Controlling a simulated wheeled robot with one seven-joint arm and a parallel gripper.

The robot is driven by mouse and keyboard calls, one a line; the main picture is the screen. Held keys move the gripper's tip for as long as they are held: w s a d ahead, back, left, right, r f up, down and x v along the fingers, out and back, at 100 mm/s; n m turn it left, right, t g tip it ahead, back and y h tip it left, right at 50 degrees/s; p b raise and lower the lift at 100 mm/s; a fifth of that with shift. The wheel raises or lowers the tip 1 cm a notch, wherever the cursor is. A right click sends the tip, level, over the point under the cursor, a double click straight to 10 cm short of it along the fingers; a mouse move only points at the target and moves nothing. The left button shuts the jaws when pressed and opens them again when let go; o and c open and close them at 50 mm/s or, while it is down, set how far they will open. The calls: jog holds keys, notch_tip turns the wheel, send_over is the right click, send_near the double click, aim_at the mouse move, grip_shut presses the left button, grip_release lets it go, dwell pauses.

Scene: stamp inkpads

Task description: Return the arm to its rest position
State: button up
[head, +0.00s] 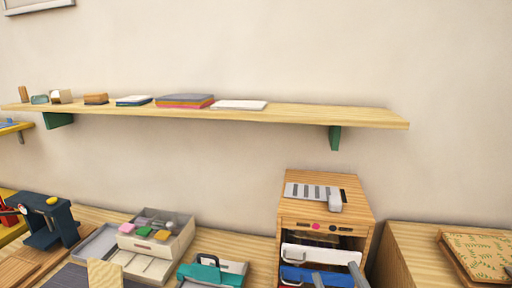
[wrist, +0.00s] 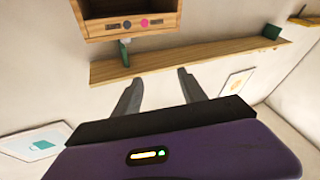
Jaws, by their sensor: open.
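My gripper (wrist: 161,76) shows in the wrist view with its two grey fingers spread apart and nothing between them. In the head view, the grey fingertips of my gripper (head: 334,269) rise from the bottom edge, in front of the lower part of a wooden cabinet (head: 292,212). The rest of my arm is out of the head view. In the wrist view, part of the wooden cabinet (wrist: 100,29) shows at the top, and the fingers are apart from it.
A long wall shelf (head: 300,116) holds several small items. The cabinet has open slots with a white tray (head: 312,254) and a blue tray (head: 300,275). A grey box of colored pads (head: 180,239) and a teal-handled item (head: 208,271) stand left. A patterned board (head: 480,255) lies right.

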jog(key=s+d+f+m+g+h, duration=0.1)
jog(key=s+f, duration=0.4)
jog(key=s, duration=0.5)
jog(key=s+d+f+m+g+h, duration=0.1)
jog(key=s+f, duration=0.4)
jog(key=s, duration=0.6)
jog(key=s+d+f+m+g+h, duration=0.1)
jog(key=s+d+f+m+g, duration=0.2)
jog(key=s, duration=0.8)
notch_tip(320, 180, down, 2)
jog(key=shift+d+f+g+h, duration=0.2)
jog(key=shift+d+g+h, duration=0.2)
jog(key=shift+d+g, duration=0.15)
jog(key=shift+f, duration=0.15)
